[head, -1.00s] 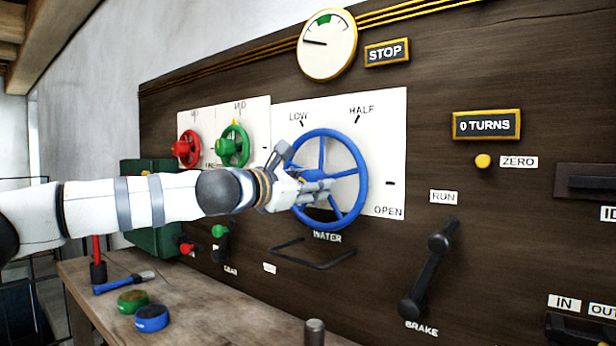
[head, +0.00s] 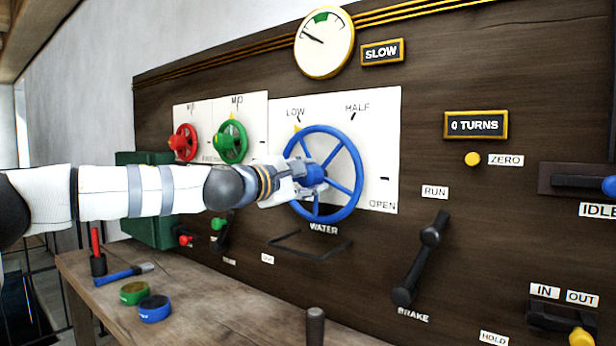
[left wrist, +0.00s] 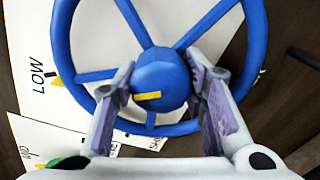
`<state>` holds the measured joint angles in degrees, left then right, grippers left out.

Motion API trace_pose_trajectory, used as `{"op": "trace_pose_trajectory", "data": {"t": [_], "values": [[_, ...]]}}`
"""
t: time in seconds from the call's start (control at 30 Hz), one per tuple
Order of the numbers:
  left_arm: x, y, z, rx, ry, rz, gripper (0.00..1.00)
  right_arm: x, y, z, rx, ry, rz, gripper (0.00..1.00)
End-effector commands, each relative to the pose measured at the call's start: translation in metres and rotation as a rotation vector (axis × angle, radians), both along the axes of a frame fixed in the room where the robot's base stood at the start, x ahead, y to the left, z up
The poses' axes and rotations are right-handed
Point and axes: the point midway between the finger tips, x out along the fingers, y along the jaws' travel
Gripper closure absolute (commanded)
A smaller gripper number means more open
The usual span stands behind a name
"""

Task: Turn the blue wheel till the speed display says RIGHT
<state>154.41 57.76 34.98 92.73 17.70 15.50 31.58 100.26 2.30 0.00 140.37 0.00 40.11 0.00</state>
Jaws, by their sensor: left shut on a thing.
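The blue wheel (head: 360,174) is mounted on a white plate (head: 383,125) above the word WATER, with a yellow pointer at LOW. My left gripper (head: 309,177) is shut on its hub, which shows between the two fingers in the left wrist view (left wrist: 160,82). The speed display (head: 381,52) reads SLOW. The round gauge (head: 325,42) beside it has its needle left of the green band. My right gripper is not in view.
A red wheel (head: 183,143) and a green wheel (head: 231,142) are left of the blue one. A brake lever (head: 419,260) is at right. The bench (head: 215,310) below holds a blue-handled tool (head: 122,274) and two round tins. The turns display (head: 476,125) reads 0 TURNS.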

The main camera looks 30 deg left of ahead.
Motion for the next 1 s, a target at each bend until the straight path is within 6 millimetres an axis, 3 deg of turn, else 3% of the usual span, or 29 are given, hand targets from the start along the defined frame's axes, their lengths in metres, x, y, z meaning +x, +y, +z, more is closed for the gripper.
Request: {"op": "trace_pose_trajectory", "data": {"t": [0.53,0.57,0.63,1.0], "values": [[0.0003,0.0003,-0.0006,0.021,-0.001,0.002,0.89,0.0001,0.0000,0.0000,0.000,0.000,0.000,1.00],[0.0003,0.0003,-0.0006,0.021,-0.001,0.001,0.57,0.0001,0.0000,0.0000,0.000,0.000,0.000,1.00],[0.0002,0.0003,-0.0006,0.021,-0.001,0.001,0.41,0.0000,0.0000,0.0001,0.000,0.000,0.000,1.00],[-0.0050,0.0007,0.0016,0.021,-0.004,0.000,0.41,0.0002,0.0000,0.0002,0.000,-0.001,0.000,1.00]]}}
